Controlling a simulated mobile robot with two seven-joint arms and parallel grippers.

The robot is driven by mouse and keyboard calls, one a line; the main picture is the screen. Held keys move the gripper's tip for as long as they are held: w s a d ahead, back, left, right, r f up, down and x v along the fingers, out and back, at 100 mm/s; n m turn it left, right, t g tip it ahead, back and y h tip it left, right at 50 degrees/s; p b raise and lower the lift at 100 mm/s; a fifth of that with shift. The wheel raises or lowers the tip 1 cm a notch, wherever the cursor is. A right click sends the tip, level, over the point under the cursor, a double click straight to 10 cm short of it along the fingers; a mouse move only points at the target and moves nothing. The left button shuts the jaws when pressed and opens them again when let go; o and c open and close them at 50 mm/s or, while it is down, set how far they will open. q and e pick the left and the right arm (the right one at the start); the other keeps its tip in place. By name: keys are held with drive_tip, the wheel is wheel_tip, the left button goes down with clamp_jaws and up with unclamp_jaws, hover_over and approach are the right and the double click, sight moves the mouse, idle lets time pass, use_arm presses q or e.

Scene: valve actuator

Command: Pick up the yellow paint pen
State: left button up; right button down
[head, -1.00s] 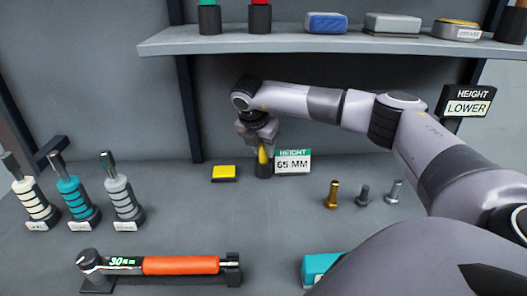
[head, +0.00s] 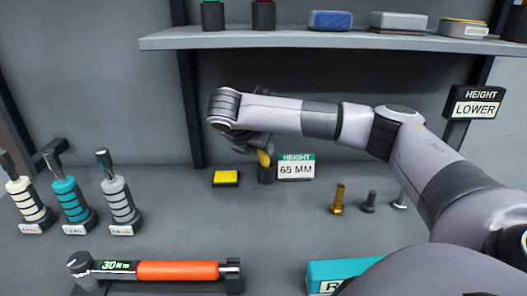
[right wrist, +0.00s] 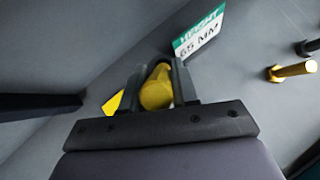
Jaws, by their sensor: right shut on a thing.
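The yellow paint pen (head: 264,158) stands tilted at the dark round holder (head: 265,175) on the bench, near the back wall. Its lower end is at the holder's mouth; I cannot tell how deep it sits. My right gripper (head: 258,149) comes over it from above and is shut on it. In the right wrist view the yellow pen (right wrist: 157,90) shows between the two dark fingers. My left gripper is in neither view.
A 65 MM height sign (head: 296,168) stands just right of the holder and a yellow pad (head: 226,178) just left. Several bolts (head: 338,199) stand further right. An orange-handled torque wrench (head: 178,270) lies in front. A shelf (head: 330,42) runs above.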

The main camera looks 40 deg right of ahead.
drive_tip(key=r, duration=0.1)
drive_tip(key=a+r, duration=0.1)
drive_tip(key=r, duration=0.2)
drive_tip(key=shift+s+a+r+b, duration=0.2)
drive_tip(key=shift+a+r+b, duration=0.05)
drive_tip(key=shift+a+b, duration=0.1)
drive_tip(key=shift+s+a+r+g+y, duration=0.65)
drive_tip(key=shift+s+a, duration=1.15)
drive_tip(key=shift+a, duration=3)
drive_tip(key=shift+s+a+r+g+y, duration=0.2)
drive_tip(key=shift+s+a+y, duration=1.2)
drive_tip(key=shift+a, duration=3.4)
use_arm(q)
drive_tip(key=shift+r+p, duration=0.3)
drive_tip(key=shift+p, duration=0.5)
use_arm(e)
drive_tip(key=w+d+f+t, duration=0.1)
drive_tip(key=w+d+t, duration=0.3)
drive_tip(key=w+d, duration=0.8)
drive_tip(key=d+y, duration=0.1)
drive_tip(key=d, duration=0.3)
drive_tip(key=shift+w+d+f+m, duration=0.25)
drive_tip(key=shift+d+m, duration=0.05)
drive_tip(key=shift+m, duration=0.1)
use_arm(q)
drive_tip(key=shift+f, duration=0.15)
use_arm(e)
drive_tip(key=shift+f, duration=0.15)
